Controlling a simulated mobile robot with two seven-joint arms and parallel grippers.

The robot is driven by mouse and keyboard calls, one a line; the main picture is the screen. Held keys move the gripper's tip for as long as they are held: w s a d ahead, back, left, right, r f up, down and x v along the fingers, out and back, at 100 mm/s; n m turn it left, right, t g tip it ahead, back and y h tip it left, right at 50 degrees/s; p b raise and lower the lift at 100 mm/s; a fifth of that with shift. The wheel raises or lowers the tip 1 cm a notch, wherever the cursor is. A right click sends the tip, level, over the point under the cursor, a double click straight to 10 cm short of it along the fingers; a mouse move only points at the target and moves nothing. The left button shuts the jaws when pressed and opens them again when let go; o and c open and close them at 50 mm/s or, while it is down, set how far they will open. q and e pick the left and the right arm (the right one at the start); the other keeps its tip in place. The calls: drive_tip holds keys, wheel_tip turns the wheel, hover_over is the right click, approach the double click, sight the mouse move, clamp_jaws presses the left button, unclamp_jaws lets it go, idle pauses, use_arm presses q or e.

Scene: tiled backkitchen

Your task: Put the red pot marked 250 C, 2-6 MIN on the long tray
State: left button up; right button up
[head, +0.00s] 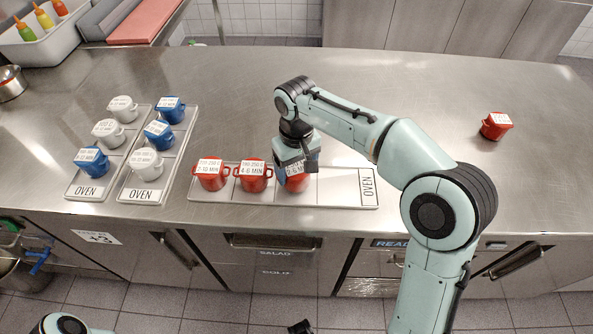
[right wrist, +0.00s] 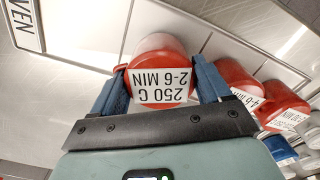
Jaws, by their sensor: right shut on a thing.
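The red pot marked 250 C, 2-6 MIN (right wrist: 160,48) is between the two blue fingers of my right gripper (right wrist: 163,85), which is shut on it. In the head view my right gripper (head: 297,168) points down over the long tray (head: 338,193), and the held pot (head: 296,184) shows partly below it. The pot is upright, right of two other red pots, in the third place from the left. I cannot tell whether its base touches the tray. A dark tip at the bottom edge of the head view may be my left gripper (head: 301,327); its jaws cannot be made out.
Red pots marked 2-10 MIN (head: 210,181) and 4-6 MIN (head: 253,183) stand on the long tray, close to the held pot. Two smaller trays (head: 85,190) (head: 143,196) at left hold white and blue pots. Another red pot (head: 495,131) stands alone at right.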

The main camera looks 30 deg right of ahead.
sight(297, 167)
drive_tip(key=shift+f, duration=0.45)
drive_tip(key=o, duration=1.2)
drive_tip(key=shift+f, duration=0.2)
drive_tip(key=shift+o, duration=0.2)
drive_tip(key=shift+r, duration=0.15)
wheel_tip(297, 167, up, 12)
drive_tip(key=p, duration=0.3)
